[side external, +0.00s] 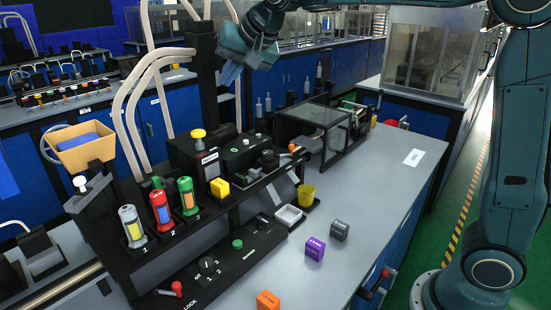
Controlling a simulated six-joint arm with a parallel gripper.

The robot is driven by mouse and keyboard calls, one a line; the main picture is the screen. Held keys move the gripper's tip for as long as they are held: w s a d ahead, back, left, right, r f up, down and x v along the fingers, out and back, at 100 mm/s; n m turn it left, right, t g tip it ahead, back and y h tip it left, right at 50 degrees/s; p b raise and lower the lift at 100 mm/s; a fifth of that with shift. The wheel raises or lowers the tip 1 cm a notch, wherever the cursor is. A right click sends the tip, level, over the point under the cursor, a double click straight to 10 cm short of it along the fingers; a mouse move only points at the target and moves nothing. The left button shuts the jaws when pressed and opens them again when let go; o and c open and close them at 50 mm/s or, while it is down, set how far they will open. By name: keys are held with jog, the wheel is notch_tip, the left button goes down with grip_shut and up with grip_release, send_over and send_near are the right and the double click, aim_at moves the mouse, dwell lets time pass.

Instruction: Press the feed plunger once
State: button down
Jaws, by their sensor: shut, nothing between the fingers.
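A yellow round-topped knob (198,134) stands upright on the black machine housing (185,155), below and left of my gripper with a clear gap. No readable label shows which knob is the feed plunger.
Canisters, including a red one (161,203), stand in a rack at the left. A clear-covered box (315,130) stands behind. Orange (268,301), purple (315,248) and grey (339,231) blocks lie in front. A black column and pale hoses rise near my gripper. The right benchtop is mostly clear.

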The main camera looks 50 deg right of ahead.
jog(key=m, duration=0.2)
send_over(201, 132)
jog(key=shift+f+t, duration=0.4)
jog(key=shift+f, duration=0.4)
jog(key=shift+f, duration=0.15)
jog(key=shift+f, duration=4.25)
